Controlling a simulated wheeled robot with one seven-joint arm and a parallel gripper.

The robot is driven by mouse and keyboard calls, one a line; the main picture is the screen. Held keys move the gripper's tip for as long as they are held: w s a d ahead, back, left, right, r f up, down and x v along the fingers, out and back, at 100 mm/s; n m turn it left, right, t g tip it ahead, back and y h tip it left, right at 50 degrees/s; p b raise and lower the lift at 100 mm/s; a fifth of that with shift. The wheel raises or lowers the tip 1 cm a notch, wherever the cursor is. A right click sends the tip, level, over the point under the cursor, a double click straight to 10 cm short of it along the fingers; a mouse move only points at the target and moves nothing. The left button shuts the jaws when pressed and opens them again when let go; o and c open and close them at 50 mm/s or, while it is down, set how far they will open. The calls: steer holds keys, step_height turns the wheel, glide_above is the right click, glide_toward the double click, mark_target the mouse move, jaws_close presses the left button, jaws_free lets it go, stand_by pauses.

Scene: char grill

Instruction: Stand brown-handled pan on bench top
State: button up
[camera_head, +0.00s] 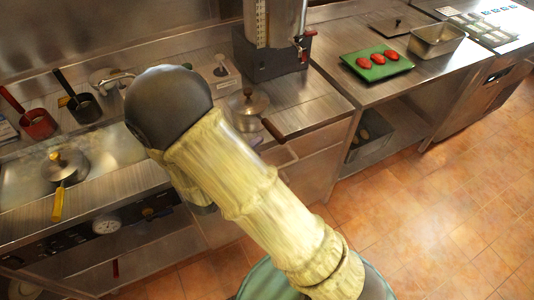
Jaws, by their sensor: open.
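The brown-handled pan (246,118) is a small metal pan that looks lidded, with a knob on top. It sits upright on the steel bench top (312,112), just right of my arm. Its brown handle (273,130) points to the lower right, toward the bench's front edge. My arm crosses the middle of the view and hides part of the bench and possibly the pan's left side. My gripper is not visible; it is out of sight behind or beyond the arm.
A yellow-handled lidded pan (66,168) stands on the grill plate (115,150) at left. Red (38,124) and black (84,107) pots stand behind it. A dispenser (270,50) stands behind the pan. A green tray (376,65) with red items lies right. Floor is clear at right.

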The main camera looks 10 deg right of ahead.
steer(key=s+d+m+g+y, duration=0.2)
steer(key=s+d+m+g, duration=0.95)
steer(key=m, duration=1.15)
steer(key=r+m+t+y, duration=0.1)
steer(key=m+y, duration=0.1)
steer(key=m, duration=0.5)
steer(key=r+m+y, duration=0.2)
steer(key=m+y, duration=0.1)
steer(key=m, duration=0.5)
steer(key=r+m+t+y, duration=0.1)
steer(key=m+y, duration=0.2)
steer(key=m, duration=0.4)
steer(key=shift+w+a+r+m+t, duration=0.25)
steer(key=shift+w+a+m+t, duration=0.1)
steer(key=shift+w+a+m, duration=0.05)
